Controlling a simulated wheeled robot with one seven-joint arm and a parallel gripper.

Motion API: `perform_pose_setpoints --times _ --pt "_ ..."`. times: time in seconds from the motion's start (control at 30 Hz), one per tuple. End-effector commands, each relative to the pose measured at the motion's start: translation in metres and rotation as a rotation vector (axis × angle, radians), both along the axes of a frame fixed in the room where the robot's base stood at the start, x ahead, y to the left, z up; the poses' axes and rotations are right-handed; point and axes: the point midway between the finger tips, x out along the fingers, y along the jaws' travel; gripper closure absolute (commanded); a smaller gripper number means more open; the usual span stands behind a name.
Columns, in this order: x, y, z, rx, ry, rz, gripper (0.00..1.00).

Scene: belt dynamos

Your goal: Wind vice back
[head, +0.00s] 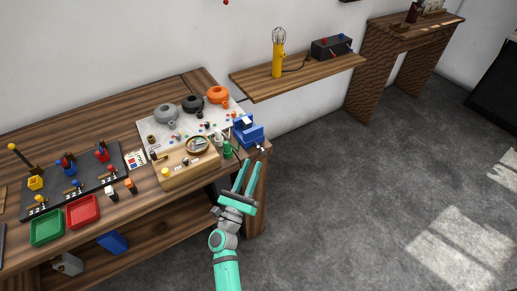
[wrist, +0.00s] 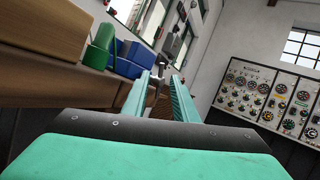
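The blue vice (head: 247,130) is mounted at the right end of the wooden workbench (head: 165,200). Its small pale handle (head: 262,149) shows at its front, near the bench edge. My gripper (head: 248,164) is in front of and just below the vice, with its two teal fingers apart and pointing toward it. In the wrist view the blue vice (wrist: 133,58) is left of my gripper (wrist: 163,76). A small grey metal part shows between the fingertips, seemingly the vice's handle end; I cannot tell whether they touch it.
A green bottle-like thing (head: 227,149) stands just left of the vice, beside a wooden box (head: 186,172). A wall shelf (head: 300,76) with a yellow whisk-topped tool (head: 278,57) is behind to the right. The floor right of the bench is clear.

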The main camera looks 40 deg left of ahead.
Motion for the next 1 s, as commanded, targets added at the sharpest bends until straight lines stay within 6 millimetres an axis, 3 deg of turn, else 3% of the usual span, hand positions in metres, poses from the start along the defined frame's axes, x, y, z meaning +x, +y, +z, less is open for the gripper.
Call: perform_pose_setpoints --times 0.2,0.4,0.87,1.0 --pt "0.038 0.008 0.016 0.0 -0.003 -0.004 0.74" --pt "0.061 0.015 0.026 -0.002 -0.003 -0.002 0.74" --pt "0.07 0.02 0.03 -0.003 -0.001 0.002 0.74" --pt "0.07 0.02 0.03 -0.003 -0.001 0.002 1.0"
